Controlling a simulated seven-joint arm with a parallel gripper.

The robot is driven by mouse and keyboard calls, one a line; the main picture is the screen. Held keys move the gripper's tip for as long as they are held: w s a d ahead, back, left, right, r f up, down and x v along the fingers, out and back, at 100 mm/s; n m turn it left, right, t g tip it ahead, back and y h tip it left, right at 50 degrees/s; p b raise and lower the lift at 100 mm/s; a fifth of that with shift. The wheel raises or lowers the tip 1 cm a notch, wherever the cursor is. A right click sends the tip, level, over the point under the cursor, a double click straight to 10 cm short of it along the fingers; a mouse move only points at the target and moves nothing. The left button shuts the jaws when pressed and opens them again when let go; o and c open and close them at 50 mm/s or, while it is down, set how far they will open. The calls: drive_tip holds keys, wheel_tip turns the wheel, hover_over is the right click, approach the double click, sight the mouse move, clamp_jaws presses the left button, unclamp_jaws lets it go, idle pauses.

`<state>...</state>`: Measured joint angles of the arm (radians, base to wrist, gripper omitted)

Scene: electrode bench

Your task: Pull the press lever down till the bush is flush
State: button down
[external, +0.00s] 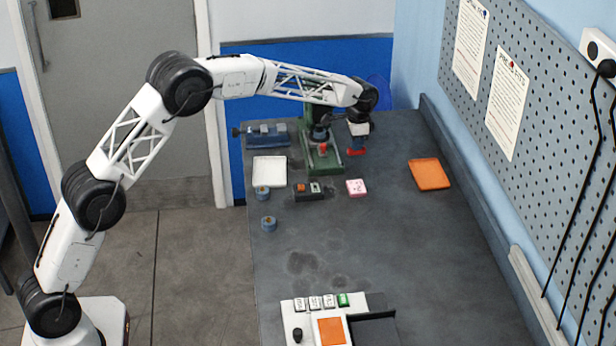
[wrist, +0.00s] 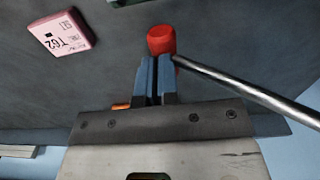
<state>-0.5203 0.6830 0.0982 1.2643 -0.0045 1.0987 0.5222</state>
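The green press (external: 322,160) stands at the far end of the bench, partly hidden behind my arm. Its lever (wrist: 250,93) shows in the wrist view as a bare metal rod, running from the right edge to a red knob (wrist: 161,40). My gripper (wrist: 154,75) has its two fingers close together with only a thin dark gap between them. The tips are at the near side of the knob, and the knob is wider than the gap. Whether they touch it is hard to tell. In the external view my gripper (external: 357,146) is right of the press. I cannot make out the bush.
A white tray (external: 269,171) and a blue vise-like fixture (external: 267,136) stand left of the press. A pink tag block (external: 356,187), a dark block (external: 309,191) and blue round parts (external: 268,223) lie nearer. An orange tray (external: 429,174) is at right. The middle bench is clear.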

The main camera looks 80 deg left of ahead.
drive_tip(key=shift+d+r, duration=0.55)
drive_tip(key=shift+r, duration=0.3)
drive_tip(key=shift+d+r, duration=0.55)
drive_tip(key=shift+r, duration=0.4)
drive_tip(key=shift+d+r, duration=0.25)
drive_tip(key=shift+r, duration=0.55)
drive_tip(key=shift+d+r, duration=0.25)
drive_tip(key=shift+r, duration=0.5)
drive_tip(key=shift+d+r, duration=0.25)
drive_tip(key=shift+r, duration=0.55)
drive_tip(key=shift+r, duration=0.1)
drive_tip(key=shift+r, duration=2.65)
drive_tip(key=shift+a+r, duration=0.2)
drive_tip(key=shift+r, duration=0.55)
drive_tip(key=shift+a+r, duration=0.25)
drive_tip(key=shift+r, duration=0.55)
drive_tip(key=shift+a+r, duration=0.2)
drive_tip(key=shift+r, duration=0.55)
